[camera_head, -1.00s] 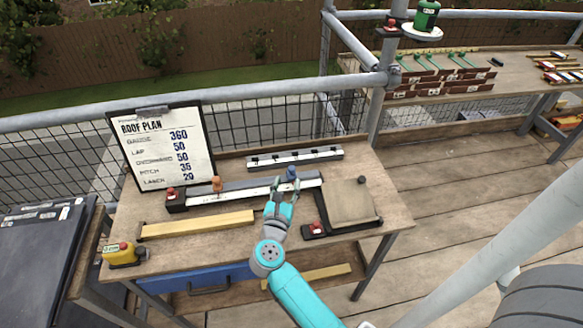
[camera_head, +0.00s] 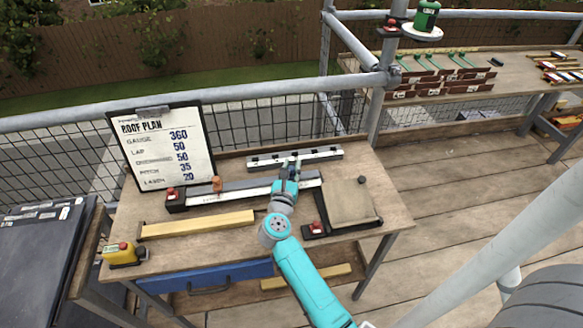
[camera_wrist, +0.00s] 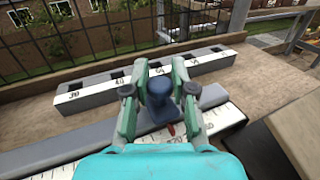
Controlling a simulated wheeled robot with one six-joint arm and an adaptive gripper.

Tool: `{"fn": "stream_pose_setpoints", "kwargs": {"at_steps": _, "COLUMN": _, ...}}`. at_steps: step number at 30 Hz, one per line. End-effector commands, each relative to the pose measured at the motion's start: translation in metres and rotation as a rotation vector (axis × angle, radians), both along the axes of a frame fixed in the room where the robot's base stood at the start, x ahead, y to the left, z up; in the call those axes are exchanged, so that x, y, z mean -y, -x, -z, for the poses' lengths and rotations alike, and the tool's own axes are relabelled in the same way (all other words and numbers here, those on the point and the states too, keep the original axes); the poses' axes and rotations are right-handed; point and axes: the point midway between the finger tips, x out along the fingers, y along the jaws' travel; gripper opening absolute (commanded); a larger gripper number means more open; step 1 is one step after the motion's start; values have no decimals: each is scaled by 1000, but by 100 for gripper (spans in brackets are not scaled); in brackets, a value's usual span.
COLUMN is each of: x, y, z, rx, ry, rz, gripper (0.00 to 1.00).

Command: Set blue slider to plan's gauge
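The blue slider (camera_wrist: 160,92) is a dark blue knob on the white-scaled rail (camera_head: 235,192), towards its right end. In the wrist view it stands upright between my fingers, with a small red mark by its foot. The scale figures near it are not clear enough to read. My gripper (camera_head: 290,163) reaches over the rail; in the wrist view its fingertips (camera_wrist: 160,70) flank the knob closely and appear shut on it. In the head view my gripper mostly hides the knob. The roof plan (camera_head: 163,148) stands on a clipboard at the left and reads gauge 360.
An orange knob (camera_head: 217,184) sits further left on the rail. A slotted, numbered bar (camera_head: 265,161) lies behind the rail. A tan board (camera_head: 350,202) lies right, and a yellow wooden strip (camera_head: 195,225) in front. A yellow box with a red button (camera_head: 122,254) sits front left.

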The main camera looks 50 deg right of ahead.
Motion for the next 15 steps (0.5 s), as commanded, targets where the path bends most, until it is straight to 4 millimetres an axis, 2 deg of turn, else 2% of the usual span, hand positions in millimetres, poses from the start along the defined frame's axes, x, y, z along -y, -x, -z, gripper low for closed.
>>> {"fn": "stream_pose_setpoints", "kwargs": {"at_steps": 2, "x": 0, "y": 0, "z": 0, "rx": 0, "ry": 0, "rz": -1, "gripper": 0}}
{"fn": "stream_pose_setpoints", "kwargs": {"at_steps": 8, "x": 0, "y": 0, "z": 0, "rx": 0, "ry": 0, "rz": 0, "gripper": 0}}
{"fn": "stream_pose_setpoints", "kwargs": {"at_steps": 15, "x": 25, "y": 18, "z": 1, "rx": -1, "ry": -2, "rz": 4, "gripper": 0}}
